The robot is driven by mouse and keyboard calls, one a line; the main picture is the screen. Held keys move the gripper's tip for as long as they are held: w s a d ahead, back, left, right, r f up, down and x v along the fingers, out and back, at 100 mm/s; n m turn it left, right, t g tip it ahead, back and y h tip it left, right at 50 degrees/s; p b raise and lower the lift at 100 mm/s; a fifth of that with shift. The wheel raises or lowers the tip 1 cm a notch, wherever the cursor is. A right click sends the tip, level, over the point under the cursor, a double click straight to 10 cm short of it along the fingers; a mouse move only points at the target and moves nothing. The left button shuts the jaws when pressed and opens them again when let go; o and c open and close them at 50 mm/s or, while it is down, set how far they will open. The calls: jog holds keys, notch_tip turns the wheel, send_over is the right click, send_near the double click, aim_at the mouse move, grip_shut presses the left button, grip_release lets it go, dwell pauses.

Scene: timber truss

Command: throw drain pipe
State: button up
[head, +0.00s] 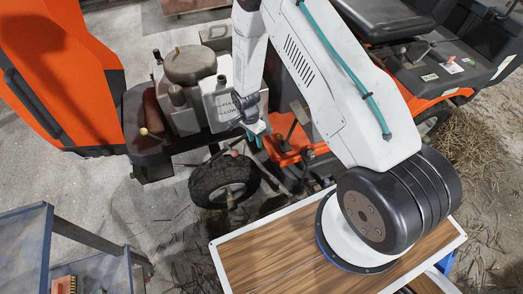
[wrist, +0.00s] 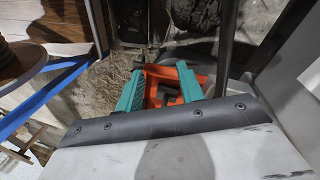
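My gripper (head: 255,130) reaches down over the engine area of an orange ride-on machine in the head view. In the wrist view its two teal fingers (wrist: 160,88) stand apart, with orange and dark metal parts (wrist: 172,84) showing beyond and between them. I see nothing held between the fingers. No thing is clearly recognisable as the drain pipe. A dark upright bar (wrist: 226,50) shows right of the fingers in the wrist view; I cannot tell what it is.
The machine's grey engine (head: 215,95), raised orange hood (head: 50,70) and front wheel (head: 224,181) surround the gripper. A wooden board with a white edge (head: 265,262) lies under my arm. A blue-grey shelf (head: 25,245) stands at lower left. Straw (head: 470,145) covers floor at right.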

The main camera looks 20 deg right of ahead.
jog(key=s, duration=0.7)
jog(key=shift+r, duration=0.35)
jog(key=shift+c, duration=0.4)
